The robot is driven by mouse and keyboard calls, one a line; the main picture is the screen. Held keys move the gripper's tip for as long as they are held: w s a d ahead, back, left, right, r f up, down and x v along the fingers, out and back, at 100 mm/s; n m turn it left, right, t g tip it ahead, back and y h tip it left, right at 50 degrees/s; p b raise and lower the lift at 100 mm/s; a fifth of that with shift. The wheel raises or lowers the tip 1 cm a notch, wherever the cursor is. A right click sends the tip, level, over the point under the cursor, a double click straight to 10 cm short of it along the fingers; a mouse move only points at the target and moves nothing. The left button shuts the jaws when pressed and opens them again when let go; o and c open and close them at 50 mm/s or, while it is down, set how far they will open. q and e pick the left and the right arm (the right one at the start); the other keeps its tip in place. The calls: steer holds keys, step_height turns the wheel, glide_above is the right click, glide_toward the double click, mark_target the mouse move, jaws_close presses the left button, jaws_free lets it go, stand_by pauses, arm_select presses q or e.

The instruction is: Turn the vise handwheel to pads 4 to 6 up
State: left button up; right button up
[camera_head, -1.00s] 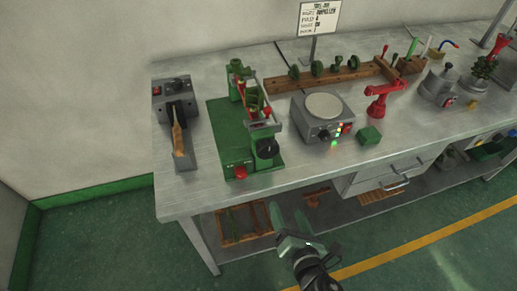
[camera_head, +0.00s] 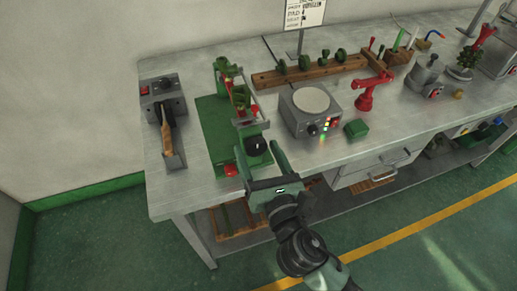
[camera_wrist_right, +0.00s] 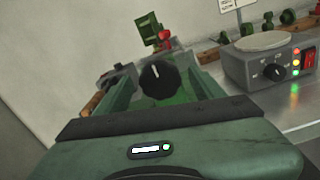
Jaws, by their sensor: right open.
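The green vise (camera_head: 206,112) stands near the left end of the bench, with green and red parts on top. Its black handwheel (camera_head: 256,146) faces the bench's front edge. In the right wrist view the handwheel (camera_wrist_right: 158,78) is a round black knob with a white mark near the top. My right gripper (camera_head: 259,157) is open in front of the handwheel, its fingers spread to either side. In the right wrist view the handwheel appears between the open fingers (camera_wrist_right: 160,88); I cannot tell whether they touch it. The numbers on the pads cannot be read. My left gripper is not in view.
A grey box with a wooden-handled tool (camera_head: 168,135) is left of the vise. A round-topped grey device (camera_head: 311,101), a small green block (camera_head: 356,129) and a red stand (camera_head: 372,92) are to its right. A wooden rack (camera_head: 310,73) is behind.

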steer(key=shift+w, duration=0.1)
steer(key=c, duration=1.4)
steer(key=shift+o, duration=0.2)
